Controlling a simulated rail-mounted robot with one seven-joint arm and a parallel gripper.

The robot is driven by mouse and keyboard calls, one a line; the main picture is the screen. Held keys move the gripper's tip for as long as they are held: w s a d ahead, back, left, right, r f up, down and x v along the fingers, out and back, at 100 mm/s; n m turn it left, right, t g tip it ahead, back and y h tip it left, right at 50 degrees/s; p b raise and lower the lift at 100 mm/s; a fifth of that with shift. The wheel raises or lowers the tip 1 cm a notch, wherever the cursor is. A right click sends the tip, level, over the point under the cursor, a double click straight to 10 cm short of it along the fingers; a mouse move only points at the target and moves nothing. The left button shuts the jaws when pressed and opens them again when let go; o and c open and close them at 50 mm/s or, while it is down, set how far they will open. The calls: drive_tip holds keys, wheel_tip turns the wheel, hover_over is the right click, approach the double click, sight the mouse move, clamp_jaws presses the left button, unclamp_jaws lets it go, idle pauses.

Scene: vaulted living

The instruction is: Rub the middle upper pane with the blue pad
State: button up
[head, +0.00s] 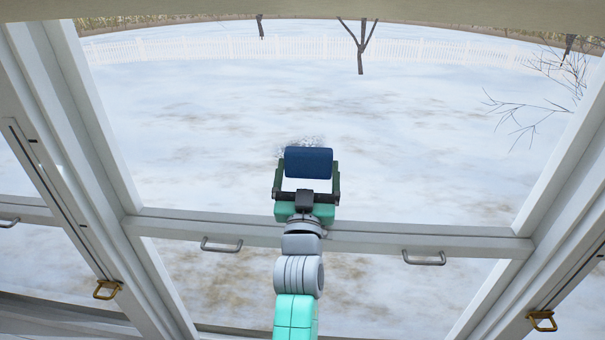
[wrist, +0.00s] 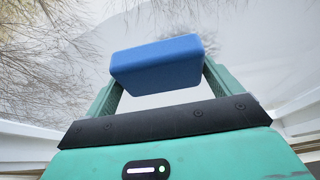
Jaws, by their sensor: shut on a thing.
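The blue pad (head: 308,162) is held between the fingers of my gripper (head: 307,180), in front of the middle upper pane (head: 420,130). In the wrist view the pad (wrist: 157,64) sits across the tips of the two green fingers. My gripper (wrist: 157,75) is shut on it. A whitish speckled patch (head: 281,150) shows on the pane just beside and above the pad. In the wrist view a similar dim patch (wrist: 208,42) shows beyond the pad. I cannot tell whether the pad touches the glass.
A white crossbar (head: 370,239) runs below the pane, with metal handles (head: 222,245) (head: 424,258) under it. White frame posts (head: 95,115) (head: 565,150) stand on both sides, with brass latches (head: 107,289) (head: 541,320) lower down. Snowy ground, a fence and bare trees lie outside.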

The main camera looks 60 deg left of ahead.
sight(327, 171)
drive_tip(key=shift+w+d+b, duration=0.7)
drive_tip(key=shift+w+d, duration=0.6)
drive_tip(key=shift+w, duration=0.3)
drive_tip(key=shift+a+f+b, duration=0.1)
drive_tip(key=shift+f+b, duration=0.05)
drive_tip(key=shift+b, duration=0.15)
